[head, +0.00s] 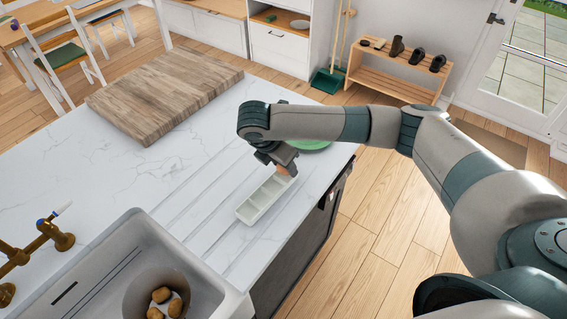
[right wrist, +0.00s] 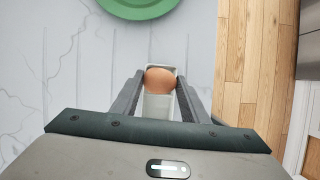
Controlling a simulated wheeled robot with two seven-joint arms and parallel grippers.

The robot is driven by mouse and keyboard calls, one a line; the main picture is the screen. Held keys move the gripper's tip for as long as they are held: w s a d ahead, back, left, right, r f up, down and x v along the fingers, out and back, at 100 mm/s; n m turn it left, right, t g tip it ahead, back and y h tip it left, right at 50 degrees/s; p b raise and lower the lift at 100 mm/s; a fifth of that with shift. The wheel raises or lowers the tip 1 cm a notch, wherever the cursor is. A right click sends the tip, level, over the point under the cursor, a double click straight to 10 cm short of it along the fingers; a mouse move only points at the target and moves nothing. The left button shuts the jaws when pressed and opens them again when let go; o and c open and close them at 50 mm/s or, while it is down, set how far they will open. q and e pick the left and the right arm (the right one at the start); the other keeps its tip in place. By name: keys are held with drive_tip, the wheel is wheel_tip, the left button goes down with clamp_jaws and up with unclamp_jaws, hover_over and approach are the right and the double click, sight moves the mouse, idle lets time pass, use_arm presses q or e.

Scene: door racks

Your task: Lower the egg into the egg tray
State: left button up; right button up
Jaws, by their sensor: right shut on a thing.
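The white egg tray (head: 246,213) is a narrow strip of open compartments on the marble counter. The brown egg (head: 283,171) is at the far end of the tray, below my right gripper (head: 285,165). In the right wrist view the egg (right wrist: 160,79) sits between the two fingers of the right gripper (right wrist: 160,76), which is shut on it. The tray (right wrist: 157,108) shows behind and below the egg in that view. I cannot tell whether the egg touches the tray. My left gripper is not in view.
A green plate (head: 312,144) lies just beyond the tray, near the counter's right edge. A wooden board (head: 165,90) lies at the far left. A sink (head: 110,262) with a bowl of several brown items is at front left. The grooved counter left of the tray is clear.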

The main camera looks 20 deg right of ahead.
drive_tip(key=shift+f, duration=0.35)
idle(0.3)
drive_tip(key=o, duration=0.7)
drive_tip(key=shift+o, duration=0.2)
drive_tip(key=shift+r, duration=0.15)
drive_tip(key=shift+s+a+r+b, duration=0.1)
drive_tip(key=shift+a+r+b, duration=0.25)
drive_tip(key=shift+r, duration=0.15)
drive_tip(key=b+v, duration=0.2)
drive_tip(key=v, duration=1.4)
